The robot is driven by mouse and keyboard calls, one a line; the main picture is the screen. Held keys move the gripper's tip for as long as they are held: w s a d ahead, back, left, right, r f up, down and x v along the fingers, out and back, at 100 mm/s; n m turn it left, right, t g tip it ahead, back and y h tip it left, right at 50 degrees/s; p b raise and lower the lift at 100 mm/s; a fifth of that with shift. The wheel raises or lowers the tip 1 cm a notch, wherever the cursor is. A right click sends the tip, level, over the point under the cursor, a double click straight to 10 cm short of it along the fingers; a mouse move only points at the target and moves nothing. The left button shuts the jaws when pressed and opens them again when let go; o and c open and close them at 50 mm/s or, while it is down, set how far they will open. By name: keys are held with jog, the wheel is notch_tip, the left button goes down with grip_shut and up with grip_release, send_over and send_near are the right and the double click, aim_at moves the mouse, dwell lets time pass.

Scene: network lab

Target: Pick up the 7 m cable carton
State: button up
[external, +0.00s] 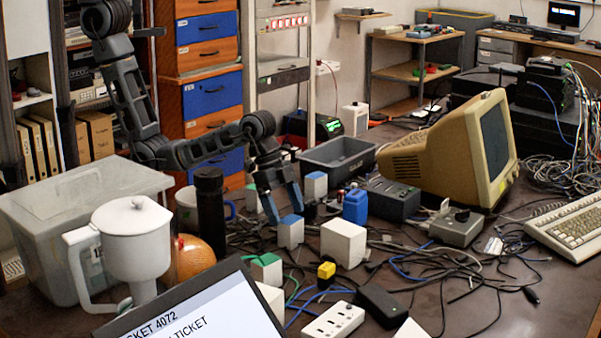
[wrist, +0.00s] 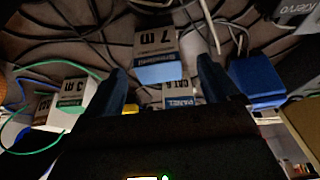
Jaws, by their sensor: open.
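The 7 m cable carton (wrist: 155,48) is a small white box with a blue end and a dark "7 m" label. In the wrist view it lies between the lines of my two fingers, near their tips. In the external view, the blue-topped white box (external: 290,235) just below my fingertips appears to be this carton, standing upright on the table. My gripper (external: 284,212) is open, pointing down over it, with its two blue-grey fingers apart. The gripper also shows in the wrist view (wrist: 163,85). Whether a finger touches the carton I cannot tell.
A green-marked 3 m carton (wrist: 72,98) and another labelled carton (wrist: 180,97) are close by. Loose cables cover the table to the right.

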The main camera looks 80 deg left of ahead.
aim_at(298, 245)
jog(key=x, duration=0.6)
jog(key=shift+w+d+f, duration=0.1)
jog(key=shift+d+f, duration=0.1)
jog(key=shift+d, duration=0.05)
jog(key=shift+c, duration=0.3)
jog(key=c, duration=1.1)
